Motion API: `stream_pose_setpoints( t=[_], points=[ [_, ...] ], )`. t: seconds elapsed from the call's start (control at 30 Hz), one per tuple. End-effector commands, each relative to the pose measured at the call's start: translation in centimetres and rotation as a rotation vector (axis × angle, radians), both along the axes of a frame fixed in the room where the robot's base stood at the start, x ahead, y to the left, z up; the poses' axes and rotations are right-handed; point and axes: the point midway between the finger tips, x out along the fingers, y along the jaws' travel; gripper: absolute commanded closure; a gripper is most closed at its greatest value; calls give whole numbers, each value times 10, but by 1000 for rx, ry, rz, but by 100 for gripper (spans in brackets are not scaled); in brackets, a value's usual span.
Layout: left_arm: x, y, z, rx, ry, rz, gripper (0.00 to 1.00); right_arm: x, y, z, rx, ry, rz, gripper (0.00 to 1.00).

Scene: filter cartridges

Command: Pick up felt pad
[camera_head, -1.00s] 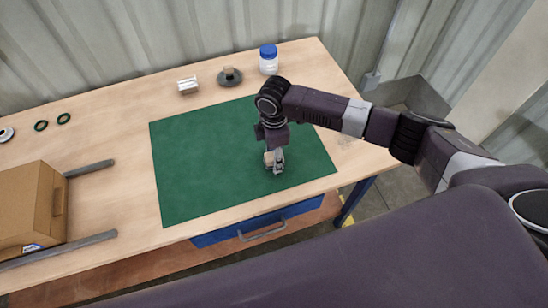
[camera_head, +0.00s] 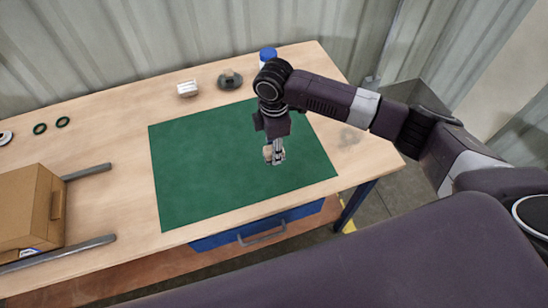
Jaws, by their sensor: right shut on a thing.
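My right gripper (camera_head: 276,154) is over the right part of the green mat (camera_head: 205,170), pointing down. It is shut on a small tan piece, which I take to be the felt pad (camera_head: 267,152). The fingers hide part of the pad. The pad seems to be a little above the mat, though the exact gap is hard to tell. My left gripper is not in view.
A white block (camera_head: 187,88), a dark round part with a tan knob (camera_head: 230,79) and a blue-lidded jar (camera_head: 267,55) stand behind the mat. Black rings (camera_head: 40,128) lie at left. A cardboard box (camera_head: 28,210) sits between grey rails (camera_head: 85,172).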

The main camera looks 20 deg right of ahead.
Motion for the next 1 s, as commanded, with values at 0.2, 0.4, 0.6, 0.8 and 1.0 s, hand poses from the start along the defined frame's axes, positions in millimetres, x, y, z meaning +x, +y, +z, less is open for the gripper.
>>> stream_pose_setpoints(
  t=[0.2,0.4,0.6,0.8,1.0],
  points=[
    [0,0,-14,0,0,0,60,2,0,65,2,-8,1,93],
    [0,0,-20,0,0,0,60,2,0,114,1,-6,0,93],
    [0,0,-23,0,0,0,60,1,0,140,1,-2,0,93],
    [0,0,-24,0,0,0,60,0,0,147,1,-1,0,93],
    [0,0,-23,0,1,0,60,0,0,147,0,0,0,70]
  ],
)
